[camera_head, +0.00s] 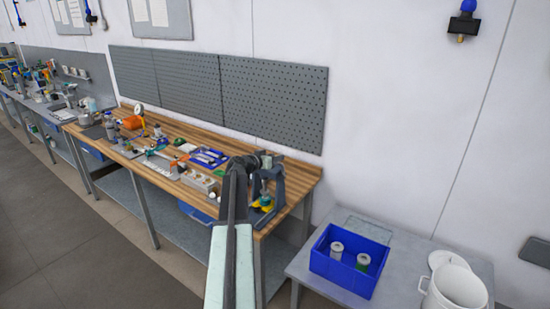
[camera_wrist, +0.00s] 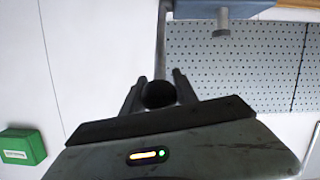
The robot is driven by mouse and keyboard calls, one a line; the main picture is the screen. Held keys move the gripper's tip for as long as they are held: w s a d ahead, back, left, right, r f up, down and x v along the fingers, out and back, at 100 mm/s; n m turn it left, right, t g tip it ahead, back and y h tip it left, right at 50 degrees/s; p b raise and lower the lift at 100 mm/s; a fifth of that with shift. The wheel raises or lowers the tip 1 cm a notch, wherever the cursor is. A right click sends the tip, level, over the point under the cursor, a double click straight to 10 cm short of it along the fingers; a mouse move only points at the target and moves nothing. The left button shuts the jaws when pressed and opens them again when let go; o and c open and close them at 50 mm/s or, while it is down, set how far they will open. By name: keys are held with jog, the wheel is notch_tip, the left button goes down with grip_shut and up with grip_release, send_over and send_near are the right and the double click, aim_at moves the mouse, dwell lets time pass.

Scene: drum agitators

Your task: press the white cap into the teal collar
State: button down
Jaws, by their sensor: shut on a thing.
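A dark grey press (camera_head: 279,188) stands at the right end of the wooden bench. A small teal and yellow part (camera_head: 266,201) sits low in it, likely the teal collar; the white cap cannot be made out. My gripper (camera_head: 247,164) is up beside the top of the press. In the wrist view, my gripper (camera_wrist: 158,90) is shut on a dark round knob (camera_wrist: 160,96). The knob is in line with a thin grey rod (camera_wrist: 161,40) that runs up to a blue-grey body (camera_wrist: 215,10). My arm hides part of the press's left side.
The wooden bench (camera_head: 180,190) is crowded with small parts and trays left of the press. A pegboard (camera_head: 272,98) hangs behind.

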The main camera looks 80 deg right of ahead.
jog(key=shift+s+f, duration=0.1)
jog(key=shift+s, duration=0.25)
jog(key=c, duration=1.2)
grip_release()
jog(key=shift+o, duration=0.9)
jog(key=shift+s+d+f, duration=0.1)
jog(key=shift+s+d, duration=0.05)
jog(key=shift+d, duration=0.05)
jog(key=shift+w+a, duration=0.15)
jog(key=shift+w, duration=0.1)
jog(key=p+v, duration=0.2)
jog(key=v, duration=0.5)
jog(key=shift+w+a, duration=0.2)
jog(key=shift+a, duration=0.1)
